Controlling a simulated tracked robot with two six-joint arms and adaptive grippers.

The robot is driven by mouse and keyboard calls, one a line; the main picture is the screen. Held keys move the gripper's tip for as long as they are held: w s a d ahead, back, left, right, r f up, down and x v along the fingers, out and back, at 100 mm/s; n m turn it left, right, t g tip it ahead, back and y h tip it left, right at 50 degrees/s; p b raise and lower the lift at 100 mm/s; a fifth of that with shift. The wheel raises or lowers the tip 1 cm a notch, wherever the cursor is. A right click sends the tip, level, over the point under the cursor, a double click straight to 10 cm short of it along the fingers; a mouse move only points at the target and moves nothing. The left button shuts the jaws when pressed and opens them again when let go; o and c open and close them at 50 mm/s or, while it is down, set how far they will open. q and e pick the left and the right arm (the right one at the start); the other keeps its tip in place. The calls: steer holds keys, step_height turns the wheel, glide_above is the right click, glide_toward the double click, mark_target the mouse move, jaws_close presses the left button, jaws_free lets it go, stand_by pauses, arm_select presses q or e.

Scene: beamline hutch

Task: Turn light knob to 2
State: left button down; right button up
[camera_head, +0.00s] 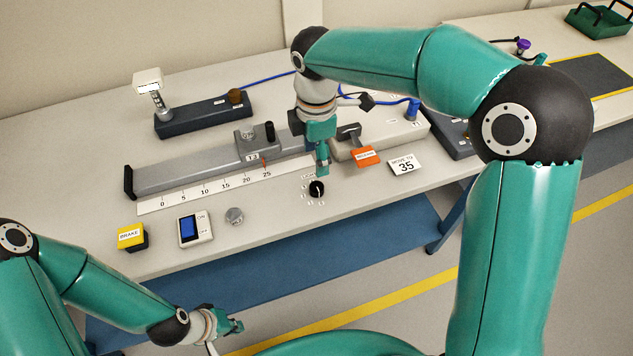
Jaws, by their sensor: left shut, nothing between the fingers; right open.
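The light knob (317,189) is a small black dial on the bench's front part, with small printed marks around it that are too small to read. It carries a pale pointer line whose setting I cannot make out. My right gripper (322,170) points down just above the knob in the picture, its fingers close to it. I cannot tell whether they touch it. The fingers look narrow from here, but the jaws are open. My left gripper (232,326) is shut and empty, low in front of the bench and away from the knob.
A rail with a carriage (252,141) and a number scale (222,187) lie left of the knob. A yellow BRAKE button (131,237), a blue-rocker switch (194,230) and a grey round knob (235,216) sit front left. An orange tag (365,156) and a "35" card (404,164) lie right.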

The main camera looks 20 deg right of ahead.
mark_target(316, 186)
step_height(316, 186, down, 10)
steer(key=shift+f, duration=0.1)
stand_by(0.4)
jaws_close()
